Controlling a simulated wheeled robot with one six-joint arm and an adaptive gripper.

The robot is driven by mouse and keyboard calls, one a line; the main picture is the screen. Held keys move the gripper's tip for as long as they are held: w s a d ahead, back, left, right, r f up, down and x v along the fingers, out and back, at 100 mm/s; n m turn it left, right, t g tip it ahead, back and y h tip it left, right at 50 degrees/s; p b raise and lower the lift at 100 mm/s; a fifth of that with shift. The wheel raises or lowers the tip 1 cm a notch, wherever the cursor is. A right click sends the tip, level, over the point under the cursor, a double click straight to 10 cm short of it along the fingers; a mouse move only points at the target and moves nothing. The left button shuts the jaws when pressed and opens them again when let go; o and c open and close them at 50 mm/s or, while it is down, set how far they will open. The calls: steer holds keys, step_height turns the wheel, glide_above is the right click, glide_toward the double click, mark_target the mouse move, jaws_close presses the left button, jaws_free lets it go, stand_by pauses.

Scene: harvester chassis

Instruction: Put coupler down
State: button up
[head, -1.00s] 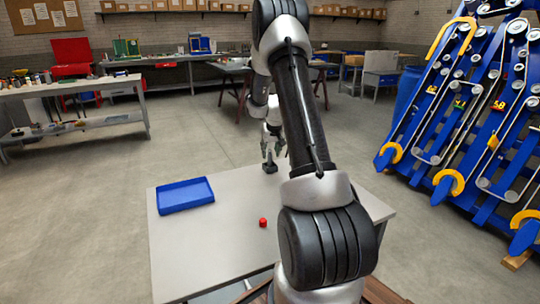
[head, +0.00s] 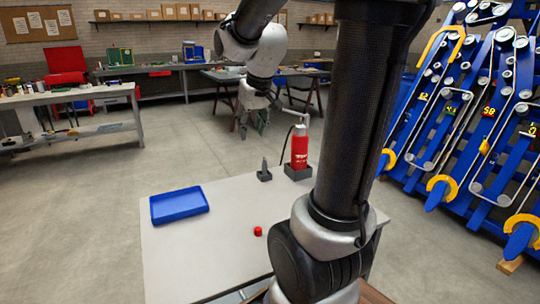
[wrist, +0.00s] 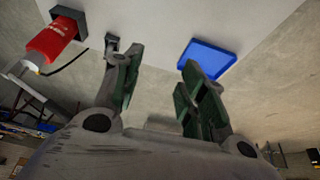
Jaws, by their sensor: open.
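A small dark upright piece, which looks like the coupler (head: 264,163), stands in a small dark block (head: 264,176) on the far part of the grey table. The block and piece also show at the top of the wrist view (wrist: 111,43), partly behind a finger. My gripper (head: 251,124) is above and beyond them, apart from them. In the wrist view my gripper (wrist: 158,64) has its green-padded fingers spread with nothing between them.
A red bottle (head: 299,152) with a thin black hose stands in a dark holder (head: 298,172) right of the small block. A blue tray (head: 180,204) lies at the table's left, a small red cap (head: 258,231) near its middle. The table (head: 215,240) is otherwise mostly clear.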

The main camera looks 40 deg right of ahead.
steer(key=s+a+n, duration=0.1)
steer(key=s+a, duration=0.2)
steer(key=s, duration=0.5)
steer(key=s+a+n+y, duration=0.1)
steer(key=s+a, duration=0.3)
steer(key=s, duration=0.5)
steer(key=shift+s+a+f, duration=0.25)
steer(key=shift+s+f, duration=0.05)
